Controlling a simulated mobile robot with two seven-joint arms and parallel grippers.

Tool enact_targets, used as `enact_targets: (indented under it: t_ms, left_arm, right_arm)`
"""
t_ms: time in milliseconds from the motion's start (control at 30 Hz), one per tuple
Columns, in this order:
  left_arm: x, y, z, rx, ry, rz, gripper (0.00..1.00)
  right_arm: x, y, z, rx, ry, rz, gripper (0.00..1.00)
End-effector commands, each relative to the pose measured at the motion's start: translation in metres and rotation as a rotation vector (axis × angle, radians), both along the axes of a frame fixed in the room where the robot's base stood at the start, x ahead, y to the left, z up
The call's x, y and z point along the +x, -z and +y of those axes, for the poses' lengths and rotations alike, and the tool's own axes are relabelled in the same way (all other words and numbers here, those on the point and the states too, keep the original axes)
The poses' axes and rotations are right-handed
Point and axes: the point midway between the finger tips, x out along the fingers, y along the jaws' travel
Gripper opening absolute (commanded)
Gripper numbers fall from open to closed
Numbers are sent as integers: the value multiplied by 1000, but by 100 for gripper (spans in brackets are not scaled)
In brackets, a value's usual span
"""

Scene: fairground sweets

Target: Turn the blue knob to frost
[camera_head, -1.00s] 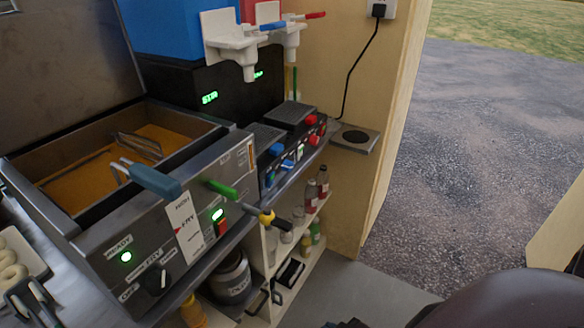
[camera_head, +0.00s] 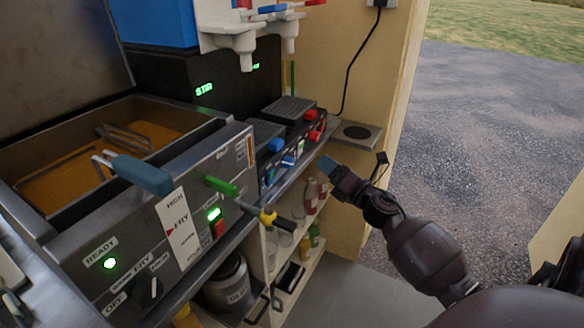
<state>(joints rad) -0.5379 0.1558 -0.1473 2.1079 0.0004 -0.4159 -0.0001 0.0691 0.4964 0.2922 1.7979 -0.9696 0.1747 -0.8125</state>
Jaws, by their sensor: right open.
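The blue knob (camera_head: 276,145) sits on the front of a black machine (camera_head: 262,132) with a sloping control panel, right of the fryer. A smaller blue part (camera_head: 288,161) is just below it. The setting marks by the knob are too small to read. My right gripper (camera_head: 328,167) has come in from the lower right, its tips pointing left towards the panel. It is open and empty, in front of and to the right of the knob, apart from it. My left gripper is not in view.
A fryer (camera_head: 172,235) with a blue basket handle (camera_head: 142,174), a green handle (camera_head: 221,186) and a yellow-black handle (camera_head: 268,217) juts out at left. Bottles (camera_head: 311,196) stand on shelves below. White dispenser taps (camera_head: 243,50) hang above.

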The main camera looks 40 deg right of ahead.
Motion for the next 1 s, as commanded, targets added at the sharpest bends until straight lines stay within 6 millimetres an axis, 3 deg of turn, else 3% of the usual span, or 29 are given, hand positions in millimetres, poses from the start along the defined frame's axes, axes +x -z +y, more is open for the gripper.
enact_targets:
  t_ms: [100,200,333,500,667,1000]
  left_arm:
    - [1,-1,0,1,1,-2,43]
    - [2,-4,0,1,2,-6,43]
    - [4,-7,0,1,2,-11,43]
    - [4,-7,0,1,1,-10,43]
    - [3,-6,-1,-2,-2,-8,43]
    - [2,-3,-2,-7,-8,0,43]
  right_arm:
    - [0,5,-9,-411,-15,12,63]
    - [-2,17,-7,-697,-48,21,63]
    - [-4,28,3,-943,-99,9,63]
    - [-5,30,7,-1063,-116,-16,63]
    - [3,30,10,-1076,-112,-21,63]
    - [55,29,25,-1072,-112,-22,63]
